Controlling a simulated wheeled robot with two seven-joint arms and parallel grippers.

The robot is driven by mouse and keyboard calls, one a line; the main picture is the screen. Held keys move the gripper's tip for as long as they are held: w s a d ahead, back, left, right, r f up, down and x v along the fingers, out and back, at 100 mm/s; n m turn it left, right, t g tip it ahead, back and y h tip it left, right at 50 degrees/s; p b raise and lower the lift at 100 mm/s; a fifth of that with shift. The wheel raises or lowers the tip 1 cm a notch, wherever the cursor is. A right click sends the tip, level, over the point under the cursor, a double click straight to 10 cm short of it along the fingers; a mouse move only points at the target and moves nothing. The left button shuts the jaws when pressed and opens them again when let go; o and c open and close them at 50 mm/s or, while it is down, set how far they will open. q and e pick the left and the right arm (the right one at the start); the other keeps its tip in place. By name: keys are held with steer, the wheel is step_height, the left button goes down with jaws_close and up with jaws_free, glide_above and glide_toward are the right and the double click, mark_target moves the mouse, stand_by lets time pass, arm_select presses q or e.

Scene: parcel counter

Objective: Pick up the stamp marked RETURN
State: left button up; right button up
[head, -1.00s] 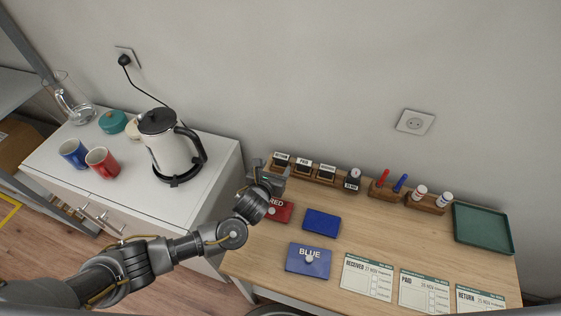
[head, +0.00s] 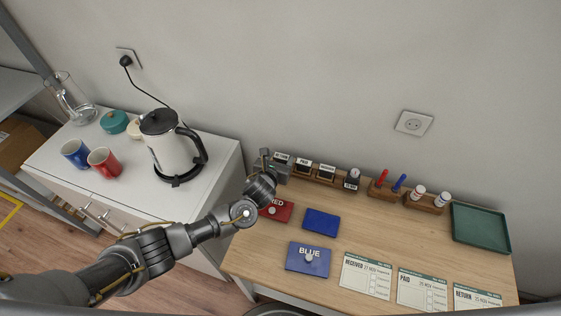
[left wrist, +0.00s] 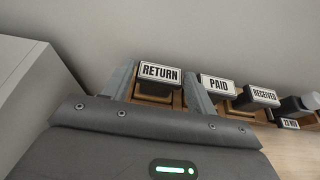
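The RETURN stamp (left wrist: 160,73) stands upright in the wooden rack at its left end; its label also shows in the head view (head: 281,156). My left gripper (left wrist: 158,72) is open, with one finger on each side of the RETURN stamp and small gaps visible beside its label. In the head view the left gripper (head: 275,168) is at the rack's left end and partly hides the stamp. The PAID stamp (left wrist: 218,85) stands just right of the right finger. My right gripper is not in view.
The RECEIVED stamp (head: 327,169) and a date stamp (head: 352,180) stand farther right along the rack. The red ink pad (head: 282,212) lies in front, partly behind my arm. A white cabinet with a kettle (head: 170,145) stands left of the counter.

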mark_target(279, 153)
arm_select(q)
steer(key=c, duration=0.5)
steer(key=shift+c, duration=0.2)
steer(key=shift+r, duration=0.4)
step_height(279, 153, up, 2)
steer(key=shift+r, duration=0.25)
steer(key=s+r+p, duration=0.4)
steer(key=s+r, duration=0.5)
steer(key=s, duration=0.5)
steer(key=shift+r, duration=0.35)
